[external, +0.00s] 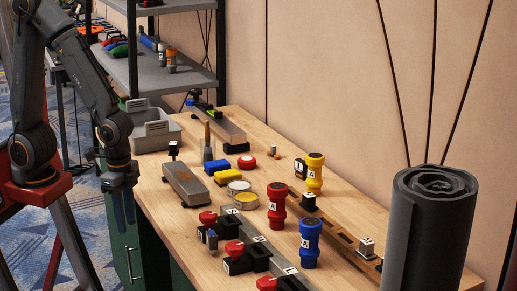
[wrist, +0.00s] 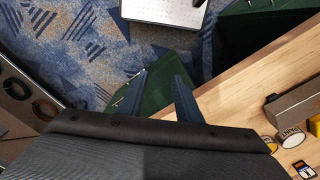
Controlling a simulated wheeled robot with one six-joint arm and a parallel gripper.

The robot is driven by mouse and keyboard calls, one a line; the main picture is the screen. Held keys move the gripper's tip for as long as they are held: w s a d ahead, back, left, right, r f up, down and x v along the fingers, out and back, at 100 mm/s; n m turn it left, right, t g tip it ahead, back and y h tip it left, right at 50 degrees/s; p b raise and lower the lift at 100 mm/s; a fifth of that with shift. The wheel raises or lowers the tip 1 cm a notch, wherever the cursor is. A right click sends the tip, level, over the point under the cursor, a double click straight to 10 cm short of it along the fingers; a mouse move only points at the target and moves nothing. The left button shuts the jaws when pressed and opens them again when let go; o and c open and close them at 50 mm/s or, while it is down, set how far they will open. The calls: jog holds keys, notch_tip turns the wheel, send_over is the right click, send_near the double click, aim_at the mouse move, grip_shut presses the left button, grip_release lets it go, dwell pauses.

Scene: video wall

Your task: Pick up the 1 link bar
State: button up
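My gripper (external: 124,222) hangs fingers-down beside the left edge of the workbench, over a green cabinet. In the wrist view its two blue-grey fingers (wrist: 161,75) are spread apart with nothing between them. A long grey bar (external: 272,254) with small white labels lies near the bench's front, beside black clamps with red knobs. A brown slotted bar (external: 345,238) lies further right, with a small labelled cube near its end. The labels are too small to read surely, so I cannot tell which is the 1 link bar. Both bars are well right of my gripper.
A large dark foam roll (external: 428,228) stands at the right front. A shelf rack stands behind. Floor at left is carpet.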

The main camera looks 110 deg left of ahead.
jog(key=o, duration=0.8)
